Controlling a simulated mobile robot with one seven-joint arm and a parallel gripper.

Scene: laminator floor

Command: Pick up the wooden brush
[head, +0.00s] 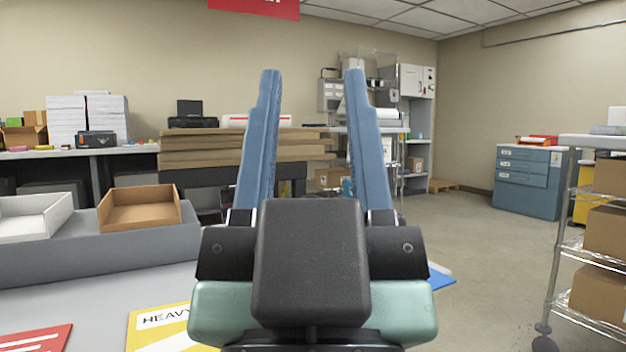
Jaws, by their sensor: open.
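My gripper (312,85) is in the middle of the head view, its two blue fingers pointing up and spread wide apart. It is open, with nothing between the fingers. I cannot make out a wooden brush anywhere in this view. My gripper and its dark wrist block hide part of the grey table and the area behind it.
A grey table (85,293) with a yellow sign (170,325) and a red sign (35,338) lies at the front left. A brown tray (140,222) and a white tray (55,222) stand behind. A wire cart (565,250) is at right; open floor (490,260) lies between.

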